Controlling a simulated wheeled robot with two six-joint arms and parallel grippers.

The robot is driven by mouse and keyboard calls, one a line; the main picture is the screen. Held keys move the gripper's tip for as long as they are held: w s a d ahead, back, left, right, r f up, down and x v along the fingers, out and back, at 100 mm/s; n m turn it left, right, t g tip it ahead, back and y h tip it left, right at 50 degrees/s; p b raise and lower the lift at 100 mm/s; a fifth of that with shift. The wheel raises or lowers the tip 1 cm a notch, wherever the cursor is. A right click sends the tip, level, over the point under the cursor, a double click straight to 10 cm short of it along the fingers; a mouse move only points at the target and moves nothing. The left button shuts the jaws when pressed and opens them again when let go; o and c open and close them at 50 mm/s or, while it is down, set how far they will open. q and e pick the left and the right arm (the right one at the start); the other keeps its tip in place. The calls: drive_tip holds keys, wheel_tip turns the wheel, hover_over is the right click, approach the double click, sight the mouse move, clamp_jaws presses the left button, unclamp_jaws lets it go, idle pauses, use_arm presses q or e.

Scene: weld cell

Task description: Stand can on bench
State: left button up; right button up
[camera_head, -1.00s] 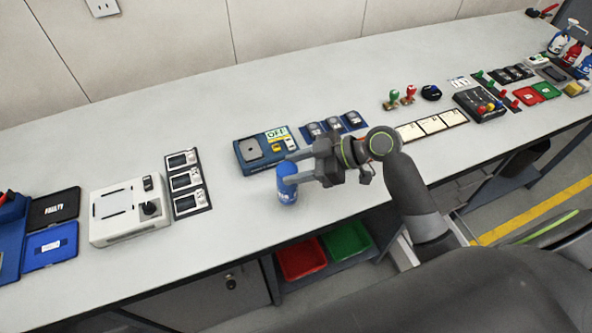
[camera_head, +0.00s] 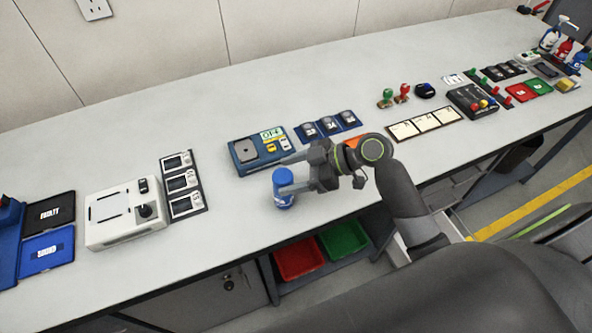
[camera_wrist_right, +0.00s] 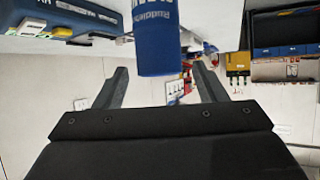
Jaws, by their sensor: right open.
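The blue can (camera_head: 283,177) stands upright on the grey-white bench (camera_head: 240,215), near its front edge. My right gripper (camera_head: 280,178) reaches in from the right at can height, its jaws apart. One finger passes in front of the can and partly hides it; the other lies on its far side. In the right wrist view the can (camera_wrist_right: 156,38) hangs upside down in the picture, between the spread fingertips (camera_wrist_right: 161,78), with a gap visible on each side. My left gripper is not in view.
Behind the can lies a blue device tray (camera_head: 240,165). A white box with a black knob (camera_head: 120,215) and a panel of displays (camera_head: 183,185) are to the left. Red (camera_head: 298,262) and green (camera_head: 344,240) bins sit below. Bench left of the can is clear.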

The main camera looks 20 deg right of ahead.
drive_tip(key=shift+r, duration=0.2)
drive_tip(key=shift+d, duration=0.25)
drive_tip(key=b+v, duration=0.3)
drive_tip(key=v, duration=0.8)
drive_tip(key=shift+s+r, duration=0.15)
drive_tip(key=shift+s, duration=0.05)
drive_tip(key=shift+d, duration=0.15)
